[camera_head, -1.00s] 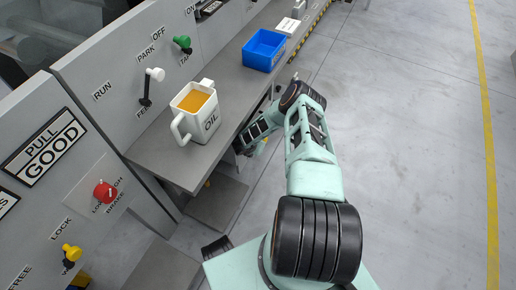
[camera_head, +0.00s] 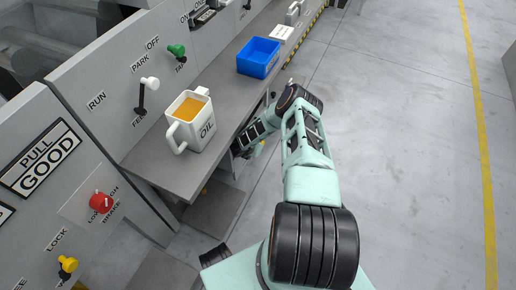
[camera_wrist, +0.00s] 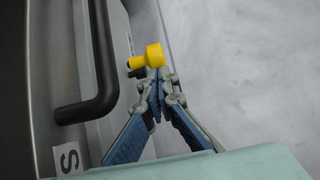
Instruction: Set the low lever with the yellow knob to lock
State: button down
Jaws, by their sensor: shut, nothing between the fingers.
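In the wrist view a yellow knob (camera_wrist: 148,57) with a short dark shaft is just beyond the tips of my gripper (camera_wrist: 157,77). My gripper is shut and empty, its tips close to the knob; I cannot tell whether they touch. In the head view the arm reaches down beside the bench edge, and the gripper is mostly hidden there. A lever with a yellow knob (camera_head: 68,264) shows at the lower left panel, between a LOCK label (camera_head: 57,239) and a FREE label. I cannot tell whether both views show the same lever.
A filled OIL mug (camera_head: 188,122) and a blue bin (camera_head: 259,56) stand on the grey bench (camera_head: 185,178). Red (camera_head: 101,201), white and green knobs line the panels. Floor at right is clear.

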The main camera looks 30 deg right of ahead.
jog(key=s+a+r, duration=0.1)
jog(key=s+a, duration=0.7)
jog(key=a, duration=0.2)
jog(key=shift+w, duration=0.1)
dwell(0.3)
